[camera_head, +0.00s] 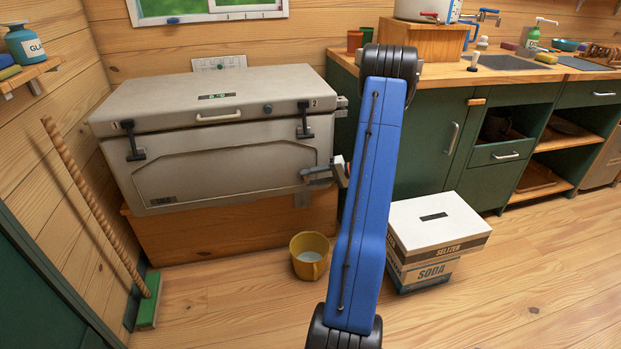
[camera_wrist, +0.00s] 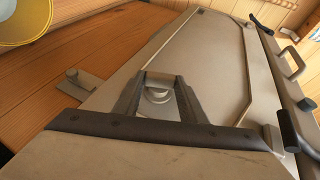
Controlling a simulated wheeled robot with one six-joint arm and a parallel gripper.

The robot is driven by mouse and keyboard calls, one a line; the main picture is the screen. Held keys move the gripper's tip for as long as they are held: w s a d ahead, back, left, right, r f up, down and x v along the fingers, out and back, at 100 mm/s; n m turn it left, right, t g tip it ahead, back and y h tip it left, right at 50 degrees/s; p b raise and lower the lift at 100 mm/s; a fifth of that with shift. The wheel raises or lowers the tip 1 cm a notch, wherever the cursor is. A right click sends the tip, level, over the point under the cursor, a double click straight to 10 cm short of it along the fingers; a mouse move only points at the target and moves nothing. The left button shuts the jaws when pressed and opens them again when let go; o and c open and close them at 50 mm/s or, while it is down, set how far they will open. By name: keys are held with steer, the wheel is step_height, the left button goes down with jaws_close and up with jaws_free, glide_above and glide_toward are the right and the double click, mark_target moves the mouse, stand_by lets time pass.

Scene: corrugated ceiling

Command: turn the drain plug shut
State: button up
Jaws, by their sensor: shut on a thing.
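The cooler (camera_head: 220,130) is a large grey-beige chest with its lid down. Its front also fills much of the wrist view (camera_wrist: 195,60). My gripper (camera_head: 318,173) reaches the lower right of the cooler's front in the head view, partly behind my blue arm link. In the wrist view, my gripper (camera_wrist: 158,82) has its two dark fingers closed around the small round grey drain plug (camera_wrist: 156,96) on the cooler's front. The plug itself cannot be made out in the head view. How far it is turned cannot be told.
The cooler rests on a wooden bench (camera_head: 230,232) with a small bracket and knob (camera_wrist: 76,79). Seltzer and soda boxes (camera_head: 438,228) are stacked at right. A green broom (camera_head: 148,298) leans at left.

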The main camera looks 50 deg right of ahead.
steer(key=shift+s+f+m+t+y, duration=0.1)
steer(key=shift+f+m+t+y, duration=0.2)
steer(key=shift+t+y, duration=0.4)
steer(key=shift+f+m+t+y, duration=0.2)
steer(key=shift+m+t+y, duration=0.25)
steer(key=shift+t, duration=0.35)
steer(key=o, duration=1.1)
steer(key=shift+c, duration=0.2)
steer(key=shift+d, duration=0.1)
steer(key=v, duration=1.7)
steer(key=shift+s+d+f, duration=0.1)
steer(key=shift+s, duration=0.05)
